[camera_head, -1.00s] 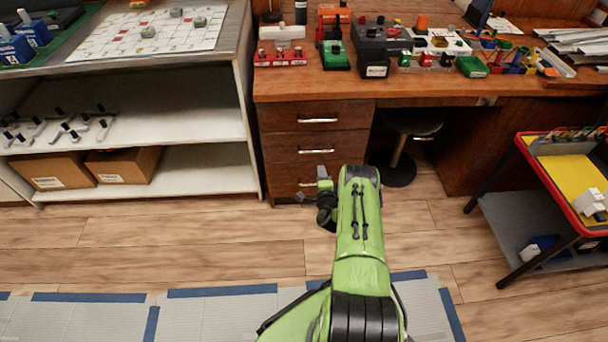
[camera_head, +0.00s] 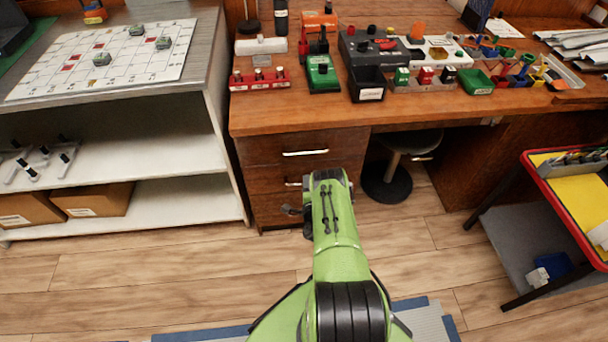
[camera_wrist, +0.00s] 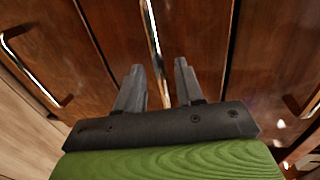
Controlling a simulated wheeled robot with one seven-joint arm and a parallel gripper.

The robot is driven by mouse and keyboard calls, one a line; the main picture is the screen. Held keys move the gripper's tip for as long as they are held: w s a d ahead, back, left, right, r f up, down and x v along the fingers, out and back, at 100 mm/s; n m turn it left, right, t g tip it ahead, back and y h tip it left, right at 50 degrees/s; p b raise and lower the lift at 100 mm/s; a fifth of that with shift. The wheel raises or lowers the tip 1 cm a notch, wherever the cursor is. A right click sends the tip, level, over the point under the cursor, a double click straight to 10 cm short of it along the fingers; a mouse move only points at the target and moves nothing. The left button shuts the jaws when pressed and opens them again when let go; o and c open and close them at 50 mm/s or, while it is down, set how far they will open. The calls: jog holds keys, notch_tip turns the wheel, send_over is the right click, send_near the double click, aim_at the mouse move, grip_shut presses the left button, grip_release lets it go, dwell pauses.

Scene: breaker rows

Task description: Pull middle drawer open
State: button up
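The middle drawer (camera_head: 265,181) is the second of three wooden drawers under the left end of the desk. It looks shut, flush with its neighbours. Its metal handle (camera_head: 293,184) is partly covered by my arm. In the wrist view the drawers are turned on their side, and a long metal handle (camera_wrist: 152,42) runs up the middle. My gripper (camera_wrist: 159,66) is open, with one finger to each side of that handle's line. I cannot tell whether the fingertips reach around the bar. In the head view my arm hides the gripper.
The top drawer handle (camera_head: 305,153) is just above my wrist. Other handles show at the left (camera_wrist: 30,75) and right (camera_wrist: 304,108) of the wrist view. A white shelf (camera_head: 170,203) stands left, a stool (camera_head: 388,183) right, and a red-rimmed cart (camera_head: 560,200) farther right. The floor before the drawers is clear.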

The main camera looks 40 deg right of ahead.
grip_shut()
dwell(0.5)
